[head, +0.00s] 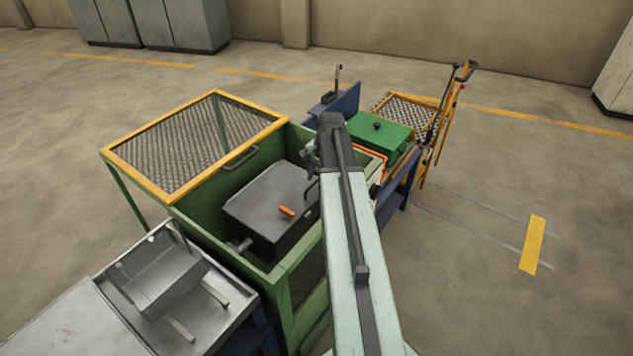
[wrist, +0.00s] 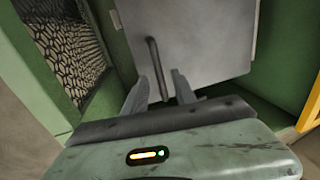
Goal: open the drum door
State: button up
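A dark grey box-shaped drum (head: 262,200) sits inside the green housing (head: 283,290), with a small orange grip (head: 287,211) on top. In the wrist view, a grey panel (wrist: 205,35) that looks like the drum door carries a dark bar handle (wrist: 156,62). My gripper (wrist: 161,78) has its two fingers apart, one on each side of the handle's lower end. I cannot tell whether they touch it. In the head view, my arm hides the drum's right side and most of my gripper.
A yellow-framed mesh guard (head: 200,140) stands raised over the housing's left side. A grey metal tray table (head: 165,285) is at front left. A green lidded box (head: 378,138) and a yellow rack (head: 445,120) stand behind my arm. The floor at right is clear.

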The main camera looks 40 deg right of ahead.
grip_shut()
dwell(1.3)
